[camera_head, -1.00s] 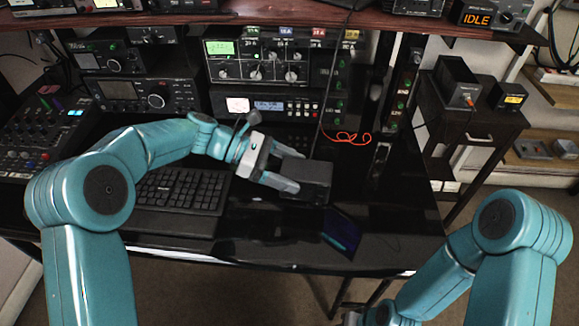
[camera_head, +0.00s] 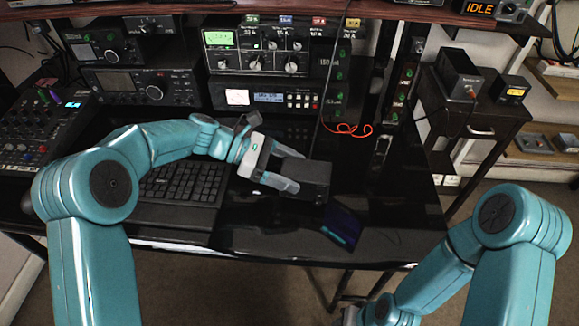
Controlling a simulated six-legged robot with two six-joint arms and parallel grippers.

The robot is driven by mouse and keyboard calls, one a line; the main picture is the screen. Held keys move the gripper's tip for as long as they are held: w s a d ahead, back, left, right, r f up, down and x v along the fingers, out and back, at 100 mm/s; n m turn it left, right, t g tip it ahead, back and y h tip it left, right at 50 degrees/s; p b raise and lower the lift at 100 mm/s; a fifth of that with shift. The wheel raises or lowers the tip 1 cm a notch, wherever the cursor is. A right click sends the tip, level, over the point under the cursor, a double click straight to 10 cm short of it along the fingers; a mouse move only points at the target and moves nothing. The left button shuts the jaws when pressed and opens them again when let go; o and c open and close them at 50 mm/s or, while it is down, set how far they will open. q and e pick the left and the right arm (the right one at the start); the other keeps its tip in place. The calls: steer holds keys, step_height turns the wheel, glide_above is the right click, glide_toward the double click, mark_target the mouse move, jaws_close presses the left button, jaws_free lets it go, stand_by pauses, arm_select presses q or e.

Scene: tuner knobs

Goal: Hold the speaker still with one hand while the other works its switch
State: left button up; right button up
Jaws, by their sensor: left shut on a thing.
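The speaker, a small black box (camera_head: 308,181), sits on the dark desk right of the keyboard. My left gripper (camera_head: 292,170) reaches it from the left and is shut on it, with pale fingers at its far and near sides. I cannot make out the switch on the box. My right arm comes in at the lower right, low in front of the desk. Only a dark part near its end (camera_head: 352,316) shows at the bottom edge, and its fingers are not visible.
A black keyboard (camera_head: 180,182) lies left of the speaker. A dark tablet-like panel (camera_head: 341,225) lies close in front of it. Radio gear (camera_head: 265,97) and a red cable (camera_head: 350,130) stand behind. The desk's right part (camera_head: 400,205) is mostly clear.

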arm_select(q)
steer(key=shift+f+b, duration=0.5)
steer(key=shift+f, duration=0.75)
arm_select(e)
steer(key=shift+f, duration=0.5)
steer(key=c, duration=0.4)
steer(key=shift+w+d+r, duration=0.1)
steer(key=shift+w+r, duration=0.1)
steer(key=shift+r, duration=0.05)
jaws_close()
steer(key=w+d+r+n+t+h, duration=0.1)
steer(key=d+r+n, duration=0.25)
steer(key=r, duration=0.75)
steer(key=w+d+r+n+h, duration=0.1)
steer(key=w+d+r+n, duration=0.3)
steer(key=r, duration=0.6)
steer(key=w+a+r+n+t+y, duration=0.1)
steer(key=a+r+n+t, duration=0.1)
steer(key=a+r+n, duration=0.3)
steer(key=w+a+r+n+t+y, duration=0.1)
steer(key=w+a+r+n+t, duration=0.1)
steer(key=a+r+n, duration=0.3)
steer(key=a+r, duration=0.3)
steer(key=r, duration=0.2)
steer(key=shift+w+r, duration=0.15)
steer(key=shift+w, duration=0.15)
